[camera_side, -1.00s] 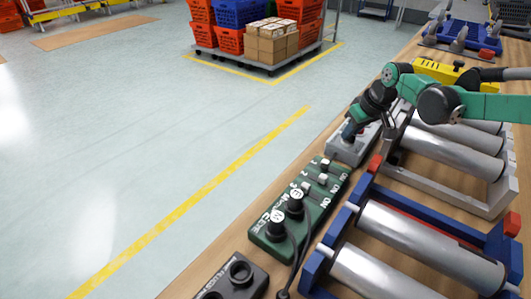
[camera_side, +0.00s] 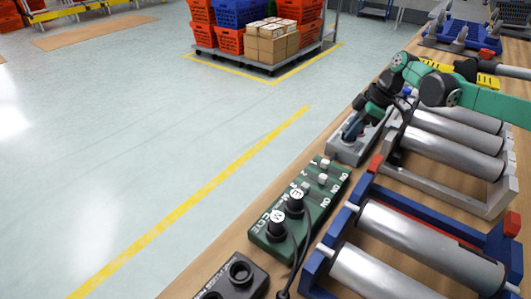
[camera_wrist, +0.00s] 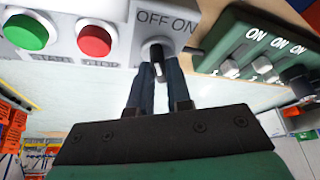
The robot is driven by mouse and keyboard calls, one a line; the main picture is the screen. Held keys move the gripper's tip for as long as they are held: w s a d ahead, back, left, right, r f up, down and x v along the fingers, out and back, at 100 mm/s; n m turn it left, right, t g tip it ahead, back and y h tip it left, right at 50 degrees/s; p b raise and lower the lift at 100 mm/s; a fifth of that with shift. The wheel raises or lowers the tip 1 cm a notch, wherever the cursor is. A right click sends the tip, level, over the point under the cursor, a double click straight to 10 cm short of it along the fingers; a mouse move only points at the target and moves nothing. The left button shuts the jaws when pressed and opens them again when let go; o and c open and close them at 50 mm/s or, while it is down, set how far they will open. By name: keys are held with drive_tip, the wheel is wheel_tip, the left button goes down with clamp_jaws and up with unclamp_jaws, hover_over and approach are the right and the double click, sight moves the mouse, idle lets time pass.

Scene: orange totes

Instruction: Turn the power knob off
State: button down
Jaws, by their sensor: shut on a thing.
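The power knob (camera_wrist: 156,48) is a small dark knob with a lighter grip bar, under the printed words OFF and ON in the wrist view. It sits on a light grey control box (camera_side: 344,151), on the bench in the side view. My gripper (camera_wrist: 157,72) has its two dark blue fingers closed around the knob's grip bar. In the side view my gripper (camera_side: 350,130) reaches down onto the box and hides the knob. The fingers partly cover the knob, so its exact angle is hard to tell.
A green button (camera_wrist: 27,33) and a red button (camera_wrist: 95,40) share the box. A green switch panel (camera_side: 311,211) with several switches and two black plugs stands close beside it. Metal rollers (camera_side: 452,148) lie to the right. The floor to the left is clear.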

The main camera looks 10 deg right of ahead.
drive_tip(key=shift+n+g, duration=0.4)
drive_tip(key=shift+n, duration=0.6)
drive_tip(key=c, duration=0.8)
unclamp_jaws()
drive_tip(key=shift+v, duration=2.8)
